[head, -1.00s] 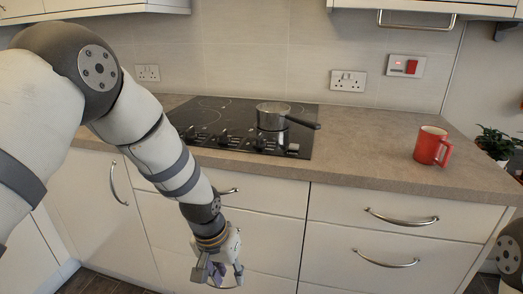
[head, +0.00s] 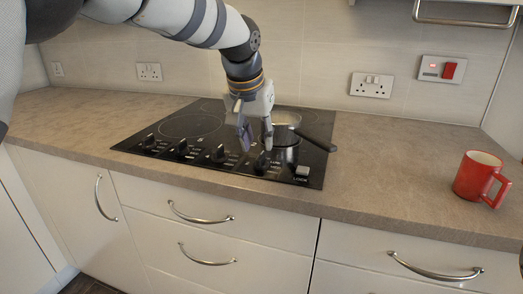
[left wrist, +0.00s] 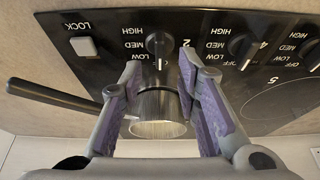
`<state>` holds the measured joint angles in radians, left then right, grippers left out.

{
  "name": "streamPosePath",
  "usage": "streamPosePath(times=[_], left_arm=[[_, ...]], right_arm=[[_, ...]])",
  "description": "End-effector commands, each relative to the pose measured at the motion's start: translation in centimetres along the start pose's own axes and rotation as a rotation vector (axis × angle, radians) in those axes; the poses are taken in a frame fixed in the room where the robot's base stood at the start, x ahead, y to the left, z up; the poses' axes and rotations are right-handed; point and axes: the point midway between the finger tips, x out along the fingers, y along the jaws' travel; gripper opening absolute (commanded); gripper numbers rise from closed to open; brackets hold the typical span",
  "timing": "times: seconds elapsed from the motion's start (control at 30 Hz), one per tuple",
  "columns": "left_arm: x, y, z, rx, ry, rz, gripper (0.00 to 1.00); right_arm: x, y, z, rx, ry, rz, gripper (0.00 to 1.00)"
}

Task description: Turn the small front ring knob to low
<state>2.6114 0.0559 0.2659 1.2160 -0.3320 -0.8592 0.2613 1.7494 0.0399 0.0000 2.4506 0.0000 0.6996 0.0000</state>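The black hob (head: 150,128) has a row of dark knobs with upside-down OFF, LOW, MED and HIGH labels in the left wrist view. The knob closest to the LOCK button (left wrist: 84,46) is the rightmost knob (head: 264,163); in the wrist view this knob (left wrist: 160,42) lies ahead between my fingers, with a white pointer line. I cannot tell which ring each knob serves. My left gripper (head: 256,140) points down over the hob, open and empty, its purple-padded fingers (left wrist: 165,82) apart and seemingly short of the knob. My right gripper is not in view.
A steel saucepan (head: 287,118) with a dark handle stands on the hob just behind my left gripper; it also shows in the wrist view (left wrist: 158,112). Other knobs (head: 220,154) line the front to the left. A red mug (head: 475,177) stands on the right worktop.

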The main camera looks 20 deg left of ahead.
Motion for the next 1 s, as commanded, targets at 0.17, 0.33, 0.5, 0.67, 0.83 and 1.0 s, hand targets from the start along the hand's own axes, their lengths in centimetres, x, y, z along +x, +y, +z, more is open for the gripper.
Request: streamPosePath(times=[0.17,0.33,0.5,0.67,0.83,1.0], left_arm=[[3.7,0.0,0.1,0.001,-0.005,0.001,0.3],[4.7,0.0,0.0,0.001,0.0,0.0,0.3],[4.7,0.0,0.0,0.001,0.002,0.0,0.3],[4.7,0.0,0.0,0.001,0.002,0.0,0.05],[4.7,0.0,0.0,0.001,0.001,0.0,0.0],[4.7,0.0,0.0,0.011,0.001,0.005,0.0]], right_arm=[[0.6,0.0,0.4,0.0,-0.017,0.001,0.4],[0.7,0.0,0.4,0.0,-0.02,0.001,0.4],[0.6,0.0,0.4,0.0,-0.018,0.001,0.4],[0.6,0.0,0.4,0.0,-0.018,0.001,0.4],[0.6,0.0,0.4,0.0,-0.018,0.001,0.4],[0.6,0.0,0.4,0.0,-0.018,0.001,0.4]])
